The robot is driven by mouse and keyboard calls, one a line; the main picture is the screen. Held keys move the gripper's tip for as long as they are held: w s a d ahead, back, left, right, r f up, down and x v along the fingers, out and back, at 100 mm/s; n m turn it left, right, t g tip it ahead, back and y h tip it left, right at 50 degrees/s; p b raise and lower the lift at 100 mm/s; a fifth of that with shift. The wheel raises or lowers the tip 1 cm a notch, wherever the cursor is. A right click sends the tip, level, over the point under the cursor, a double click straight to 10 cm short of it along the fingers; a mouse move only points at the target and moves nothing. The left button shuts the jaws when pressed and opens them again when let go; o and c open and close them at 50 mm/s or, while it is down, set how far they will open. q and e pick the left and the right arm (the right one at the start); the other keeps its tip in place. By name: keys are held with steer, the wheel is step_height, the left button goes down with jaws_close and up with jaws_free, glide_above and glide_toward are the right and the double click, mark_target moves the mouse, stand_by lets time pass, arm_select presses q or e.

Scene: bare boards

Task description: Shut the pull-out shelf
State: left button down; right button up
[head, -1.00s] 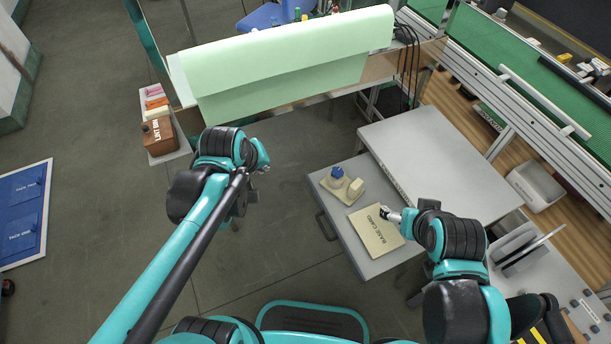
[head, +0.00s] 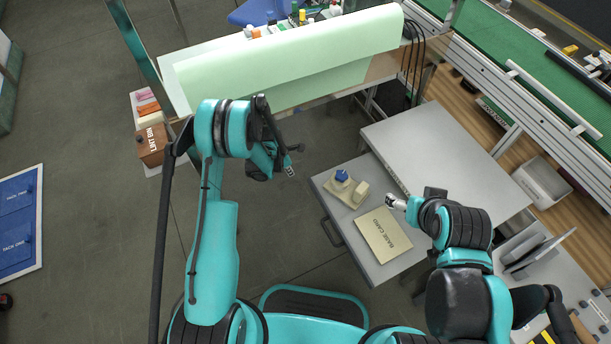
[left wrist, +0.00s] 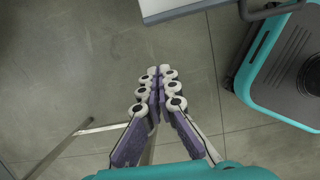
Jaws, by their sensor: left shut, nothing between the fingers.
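The pull-out shelf (head: 372,262) is a light grey board that sticks out to the left from under a grey tabletop (head: 440,165). A dark handle (head: 331,232) is on its left edge. Part of the shelf edge (left wrist: 170,8) and the handle (left wrist: 270,9) show at the top of the left wrist view. My left gripper (head: 289,170) is shut and empty, apart from the shelf, to the upper left of the handle. Its closed fingers also show in the left wrist view (left wrist: 159,75). My right gripper (head: 392,202) is over the shelf's right part; its fingers are too small to judge.
On the shelf are a beige card marked BASE CARD (head: 384,235) and a beige holder (head: 347,190) with a blue knob. A bench with a pale green sheet (head: 290,60) stands behind my left arm. Bare floor (head: 300,225) lies left of the shelf.

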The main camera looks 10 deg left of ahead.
arm_select(q)
steer(key=w+d+f+b, duration=0.2)
steer(key=f, duration=0.3)
steer(key=w+d+f+b, duration=0.1)
steer(key=d+f+b, duration=0.2)
steer(key=f, duration=0.3)
steer(key=shift+w+d+f+n, duration=0.15)
steer(key=shift+w+f+n, duration=0.05)
steer(key=shift+w+n, duration=0.15)
arm_select(e)
step_height(320, 180, down, 5)
steer(key=shift+f, duration=0.2)
